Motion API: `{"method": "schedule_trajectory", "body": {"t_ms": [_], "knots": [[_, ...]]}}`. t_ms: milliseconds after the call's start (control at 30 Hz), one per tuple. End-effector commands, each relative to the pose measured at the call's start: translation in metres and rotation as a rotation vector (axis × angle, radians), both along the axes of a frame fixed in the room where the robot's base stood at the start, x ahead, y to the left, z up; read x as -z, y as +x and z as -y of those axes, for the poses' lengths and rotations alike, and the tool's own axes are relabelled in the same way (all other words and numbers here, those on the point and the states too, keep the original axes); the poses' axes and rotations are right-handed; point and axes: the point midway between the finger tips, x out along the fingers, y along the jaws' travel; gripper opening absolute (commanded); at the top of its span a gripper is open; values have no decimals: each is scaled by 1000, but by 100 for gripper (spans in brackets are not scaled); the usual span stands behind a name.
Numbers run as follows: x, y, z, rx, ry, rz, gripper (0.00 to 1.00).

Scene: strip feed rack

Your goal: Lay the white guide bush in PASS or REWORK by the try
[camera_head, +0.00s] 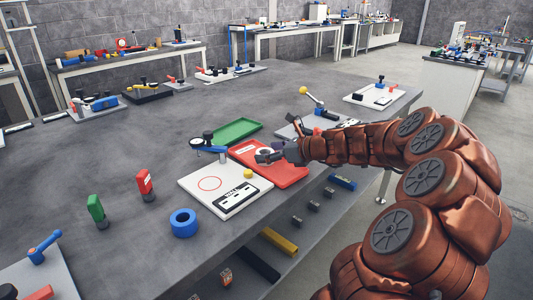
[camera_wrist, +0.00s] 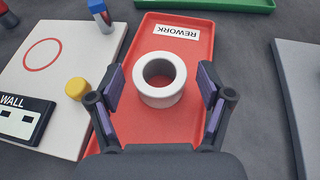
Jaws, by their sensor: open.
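The white guide bush (camera_wrist: 160,95) stands upright in the red REWORK tray (camera_wrist: 175,50), its bore facing up. In the head view it is a small white shape (camera_head: 265,151) in the red tray (camera_head: 290,176), partly hidden by my gripper. My gripper (camera_wrist: 162,88) is open, one finger on each side of the bush, with gaps between the pads and the bush. A green tray (camera_head: 236,132) lies behind the red one; its label is not visible. The white board (camera_head: 213,194) marked WALL, with a red circle, a blue lever and a yellow knob (camera_head: 248,174), lies left of the red tray.
Another fixture plate (camera_head: 310,126) is right of the trays. The table's left middle is clear.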

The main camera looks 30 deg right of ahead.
Motion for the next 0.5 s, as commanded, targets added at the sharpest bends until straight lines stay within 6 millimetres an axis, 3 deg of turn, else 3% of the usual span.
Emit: {"method": "schedule_trajectory", "body": {"t_ms": [500], "knots": [[-33, -71, 31, 3, -1, 0, 79]]}}
